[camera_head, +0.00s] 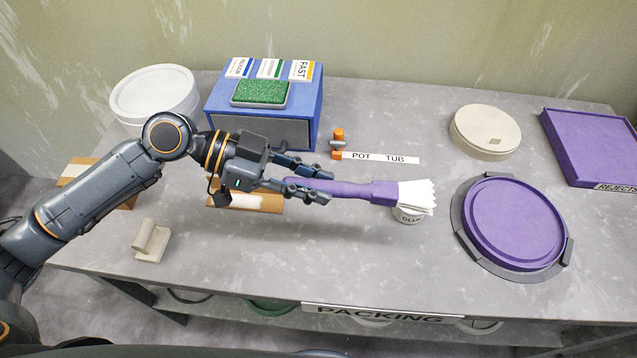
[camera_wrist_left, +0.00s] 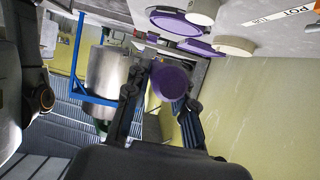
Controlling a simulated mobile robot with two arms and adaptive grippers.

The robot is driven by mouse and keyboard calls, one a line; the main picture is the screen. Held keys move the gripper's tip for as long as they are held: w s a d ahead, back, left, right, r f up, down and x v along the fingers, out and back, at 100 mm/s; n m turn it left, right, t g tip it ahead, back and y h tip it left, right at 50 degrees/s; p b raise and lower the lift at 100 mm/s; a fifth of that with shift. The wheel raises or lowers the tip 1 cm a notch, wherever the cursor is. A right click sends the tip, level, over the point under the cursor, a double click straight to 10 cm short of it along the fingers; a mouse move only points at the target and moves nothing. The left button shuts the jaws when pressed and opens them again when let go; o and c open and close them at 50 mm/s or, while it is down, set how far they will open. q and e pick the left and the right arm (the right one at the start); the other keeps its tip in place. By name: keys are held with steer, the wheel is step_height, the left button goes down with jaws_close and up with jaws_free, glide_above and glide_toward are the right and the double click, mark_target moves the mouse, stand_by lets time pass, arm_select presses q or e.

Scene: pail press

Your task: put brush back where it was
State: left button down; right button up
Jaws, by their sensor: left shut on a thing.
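The brush has a purple handle (camera_head: 345,188) and white bristles (camera_head: 416,195). My left gripper (camera_head: 312,185) is shut on the handle's end and holds the brush roughly level above the table, bristles pointing right. In the left wrist view the round purple handle end (camera_wrist_left: 170,82) shows between the fingers (camera_wrist_left: 160,105). A beige notched rest (camera_head: 151,241) stands empty at the table's front left. My right gripper is not in view.
A blue box (camera_head: 265,125) with cards and a green pad (camera_head: 261,93) stands behind the gripper. A white round lid (camera_head: 155,95), beige lid (camera_head: 486,130), purple disc (camera_head: 515,222) and purple reject tray (camera_head: 590,145) are around. The front middle of the table (camera_head: 330,265) is clear.

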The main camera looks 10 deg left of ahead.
arm_select(q)
steer(key=w+f, duration=0.2)
steer(key=f, duration=0.1)
steer(key=w+f+p, duration=0.1)
steer(key=w+f, duration=0.2)
steer(key=w+a+f, duration=0.1)
steer(key=w+f, duration=0.1)
steer(key=f, duration=0.2)
steer(key=shift+w+a+p, duration=0.1)
steer(key=shift+w+p, duration=0.1)
steer(key=shift+p, duration=0.2)
steer(key=shift+f, duration=0.1)
steer(key=shift+f+b, duration=0.65)
steer(key=shift+b, duration=0.3)
steer(key=c, duration=1.1)
jaws_free()
